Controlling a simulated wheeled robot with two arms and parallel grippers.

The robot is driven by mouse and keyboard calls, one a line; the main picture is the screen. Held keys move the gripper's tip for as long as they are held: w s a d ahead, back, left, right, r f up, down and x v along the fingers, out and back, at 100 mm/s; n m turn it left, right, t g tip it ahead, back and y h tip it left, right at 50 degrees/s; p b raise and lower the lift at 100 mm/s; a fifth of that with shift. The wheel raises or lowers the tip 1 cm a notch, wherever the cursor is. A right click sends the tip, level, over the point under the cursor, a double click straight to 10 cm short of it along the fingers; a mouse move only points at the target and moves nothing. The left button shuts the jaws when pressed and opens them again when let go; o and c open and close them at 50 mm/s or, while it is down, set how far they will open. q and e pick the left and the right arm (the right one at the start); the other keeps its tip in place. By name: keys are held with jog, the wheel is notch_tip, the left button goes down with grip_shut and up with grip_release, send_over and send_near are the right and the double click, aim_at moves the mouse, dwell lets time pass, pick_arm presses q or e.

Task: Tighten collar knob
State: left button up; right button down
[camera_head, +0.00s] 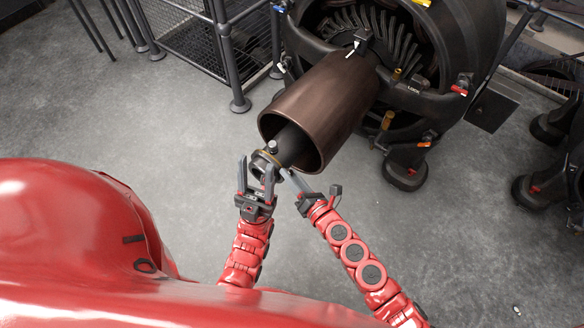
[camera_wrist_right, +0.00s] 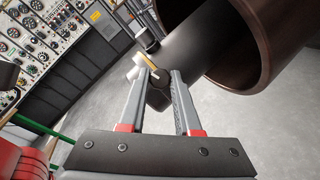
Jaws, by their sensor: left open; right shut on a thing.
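The dynamo's dark shaft (camera_head: 292,146) sticks out of a brown cylinder (camera_head: 330,105). A collar (camera_head: 259,162) sits at its near end, with a small black-topped knob (camera_head: 271,147) standing up; the knob also shows in the right wrist view (camera_wrist_right: 148,40). My left gripper (camera_head: 256,168) is open, its fingers pointing up on either side of the collar area; contact is unclear. My right gripper (camera_head: 284,173) comes in from the lower right. In its wrist view its fingers (camera_wrist_right: 162,75) are shut on a dark part (camera_wrist_right: 159,96) at the shaft's end, partly hidden by the fingers.
The large black dynamo housing (camera_head: 440,60) stands at the back on feet. A railing post (camera_head: 230,60) and mesh rack are at back left. Other machinery (camera_head: 560,130) stands at right. Grey floor (camera_head: 480,230) is open at lower right. An instrument panel (camera_wrist_right: 50,45) shows behind.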

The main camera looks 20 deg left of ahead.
jog(key=shift+r+m+h+p, duration=0.1)
jog(key=shift+m+h+p, duration=0.2)
jog(key=shift+m+p, duration=0.2)
jog(key=c, duration=0.6)
grip_release()
jog(key=shift+b+v, duration=0.9)
jog(key=shift+v, duration=7.8)
jog(key=shift+s+a, duration=0.1)
